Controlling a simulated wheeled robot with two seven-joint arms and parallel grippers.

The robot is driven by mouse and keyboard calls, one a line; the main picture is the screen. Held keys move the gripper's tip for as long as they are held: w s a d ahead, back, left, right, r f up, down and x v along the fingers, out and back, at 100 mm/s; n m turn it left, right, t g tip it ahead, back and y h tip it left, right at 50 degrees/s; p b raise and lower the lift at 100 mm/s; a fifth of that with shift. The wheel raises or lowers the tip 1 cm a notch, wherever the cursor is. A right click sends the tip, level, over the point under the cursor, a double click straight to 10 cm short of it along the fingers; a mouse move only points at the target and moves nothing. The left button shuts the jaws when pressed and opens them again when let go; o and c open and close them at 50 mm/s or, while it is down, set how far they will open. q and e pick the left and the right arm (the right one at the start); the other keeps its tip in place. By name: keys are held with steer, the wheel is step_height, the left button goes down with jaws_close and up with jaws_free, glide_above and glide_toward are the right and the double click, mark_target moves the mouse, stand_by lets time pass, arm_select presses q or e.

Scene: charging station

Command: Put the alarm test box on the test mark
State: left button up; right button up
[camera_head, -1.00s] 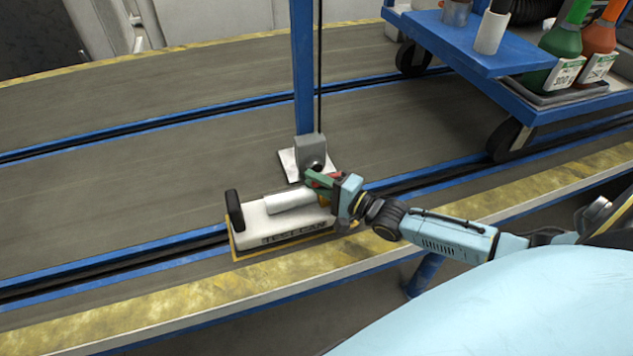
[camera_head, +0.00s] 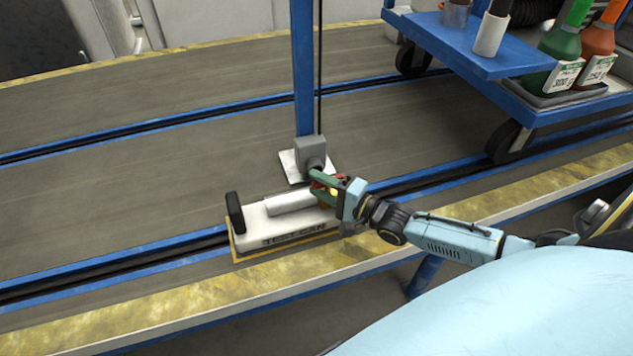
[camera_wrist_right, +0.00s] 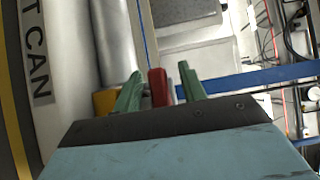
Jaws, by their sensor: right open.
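A white box labelled "TEST CAN" (camera_head: 285,232) lies on the walkway's near side in the head view, with a black upright end piece and a pale cylinder on top. A thin yellow border (camera_head: 236,250) shows along its lower edge, perhaps a mark under it. The box also shows in the right wrist view (camera_wrist_right: 62,70). My right gripper (camera_head: 318,183) is at the box's right end. Its green fingers are open in the wrist view (camera_wrist_right: 158,82), with a red piece (camera_wrist_right: 158,88) between them; I cannot tell whether they touch it. My left gripper is out of view.
A blue post with a grey foot box (camera_head: 310,152) on a white plate stands just behind the gripper. A blue cart (camera_head: 545,110) with bottles is at upper right. Blue-edged dark grooves run along the walkway. Free floor lies to the left.

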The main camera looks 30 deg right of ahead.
steer(key=shift+v, duration=1.1)
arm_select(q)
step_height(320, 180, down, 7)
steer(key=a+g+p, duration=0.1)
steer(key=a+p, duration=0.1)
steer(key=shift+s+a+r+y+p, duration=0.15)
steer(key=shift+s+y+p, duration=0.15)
arm_select(e)
steer(key=v, duration=0.8)
steer(key=shift+s+d, duration=0.15)
steer(key=shift+s, duration=0.15)
